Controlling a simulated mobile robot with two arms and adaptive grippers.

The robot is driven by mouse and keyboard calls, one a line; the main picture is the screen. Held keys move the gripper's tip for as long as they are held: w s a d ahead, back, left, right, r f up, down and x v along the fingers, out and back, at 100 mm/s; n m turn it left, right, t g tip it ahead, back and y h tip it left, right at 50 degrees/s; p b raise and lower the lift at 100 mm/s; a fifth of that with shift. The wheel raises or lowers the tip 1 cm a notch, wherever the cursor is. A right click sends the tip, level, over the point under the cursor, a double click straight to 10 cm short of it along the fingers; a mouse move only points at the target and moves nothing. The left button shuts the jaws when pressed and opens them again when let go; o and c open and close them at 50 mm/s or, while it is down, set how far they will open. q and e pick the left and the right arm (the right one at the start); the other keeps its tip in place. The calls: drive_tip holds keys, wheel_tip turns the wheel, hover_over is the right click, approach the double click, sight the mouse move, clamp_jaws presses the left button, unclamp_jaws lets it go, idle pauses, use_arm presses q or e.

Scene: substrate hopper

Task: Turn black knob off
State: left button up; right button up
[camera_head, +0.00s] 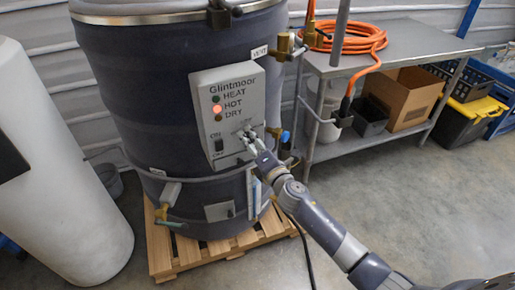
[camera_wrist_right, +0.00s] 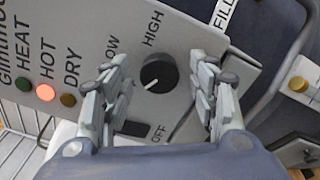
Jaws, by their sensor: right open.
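The black knob (camera_wrist_right: 159,73) is round and sits on the grey control panel (camera_wrist_right: 195,35) in the right wrist view. Its white pointer mark points to the lower left there, and the labels LOW and HIGH are printed beside it. My right gripper (camera_wrist_right: 166,78) is open, with one finger on each side of the knob and visible gaps between. In the head view my right gripper (camera_head: 249,138) is at the right side of the panel (camera_head: 232,88) and largely hides the knob. My left gripper is not in view.
The panel also has a black rocker switch (camera_head: 218,145) and HEAT, HOT and DRY lamps; the HOT lamp (camera_head: 217,109) glows. The panel is on a dark drum (camera_head: 140,90) standing on a wooden pallet (camera_head: 160,255). A metal bench (camera_head: 415,45) stands right; open floor lies in front.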

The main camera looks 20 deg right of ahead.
drive_tip(key=s+d, duration=0.1)
drive_tip(key=s, duration=1)
drive_tip(key=shift+s+d, duration=0.3)
